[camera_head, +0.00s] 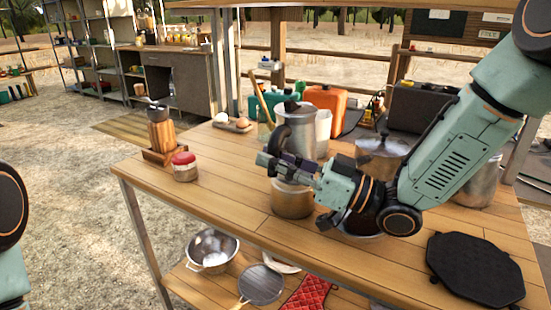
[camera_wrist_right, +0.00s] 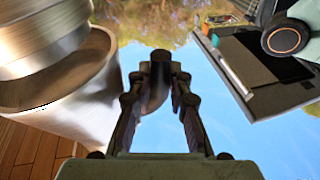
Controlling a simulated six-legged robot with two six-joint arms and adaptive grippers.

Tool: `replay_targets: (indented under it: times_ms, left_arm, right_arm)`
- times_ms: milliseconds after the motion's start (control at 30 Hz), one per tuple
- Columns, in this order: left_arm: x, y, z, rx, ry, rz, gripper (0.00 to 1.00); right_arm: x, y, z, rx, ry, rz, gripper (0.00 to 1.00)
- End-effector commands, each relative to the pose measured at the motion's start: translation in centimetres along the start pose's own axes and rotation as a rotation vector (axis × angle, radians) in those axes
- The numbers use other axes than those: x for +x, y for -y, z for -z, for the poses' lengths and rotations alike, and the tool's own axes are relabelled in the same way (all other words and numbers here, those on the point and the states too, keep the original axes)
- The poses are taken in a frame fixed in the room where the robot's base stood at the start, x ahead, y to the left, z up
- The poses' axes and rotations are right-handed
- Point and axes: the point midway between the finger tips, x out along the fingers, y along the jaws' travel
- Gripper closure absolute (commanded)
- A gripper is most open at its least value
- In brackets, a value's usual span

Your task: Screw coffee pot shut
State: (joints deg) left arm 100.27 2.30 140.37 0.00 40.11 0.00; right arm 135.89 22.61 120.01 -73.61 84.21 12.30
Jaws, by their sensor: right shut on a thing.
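The metal coffee pot (camera_head: 304,122) stands on the wooden tabletop, with a lid and knob on top and a dark curved handle (camera_head: 268,142) on its near side. Its rounded lower part (camera_head: 292,203) shows below my right gripper (camera_head: 283,166), which hides the middle, so I cannot tell whether the parts are joined. The right gripper is shut on the handle. In the right wrist view the fingers (camera_wrist_right: 160,75) close around the dark handle, and the shiny pot body (camera_wrist_right: 75,95) is beside them at left. Only part of my left arm shows at the left edge; its gripper is out of view.
Pots (camera_head: 380,150) are behind my right arm. A black plate (camera_head: 475,268) lies at front right. Bowl (camera_head: 212,250) is on the shelf below.

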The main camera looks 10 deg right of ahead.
Motion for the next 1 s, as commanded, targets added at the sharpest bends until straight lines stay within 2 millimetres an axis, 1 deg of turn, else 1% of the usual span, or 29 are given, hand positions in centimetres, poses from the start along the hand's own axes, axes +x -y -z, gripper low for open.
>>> replay_targets:
  times_ms: [33,200,467,700,1000]
  left_arm:
    - [0.08,0.0,0.0,0.0,0.0,0.0,0.55]
    - [0.11,0.0,0.0,0.0,0.0,0.0,0.55]
    - [0.05,0.0,0.0,0.0,0.0,0.0,0.55]
    - [-0.42,0.0,0.0,0.0,0.0,0.0,0.55]
    - [-0.4,0.0,0.0,0.0,0.0,0.0,0.55]
  right_arm:
    - [-0.12,-0.11,-0.45,0.002,0.005,-0.003,1.0]
    - [-0.17,-0.19,-0.66,0.002,0.006,-0.003,1.0]
    - [-0.18,-0.2,-0.69,0.003,0.008,-0.005,1.0]
    - [-0.16,-0.19,-0.56,0.012,0.01,-0.006,1.0]
    - [-0.11,-0.14,-0.42,0.011,0.007,-0.004,1.0]
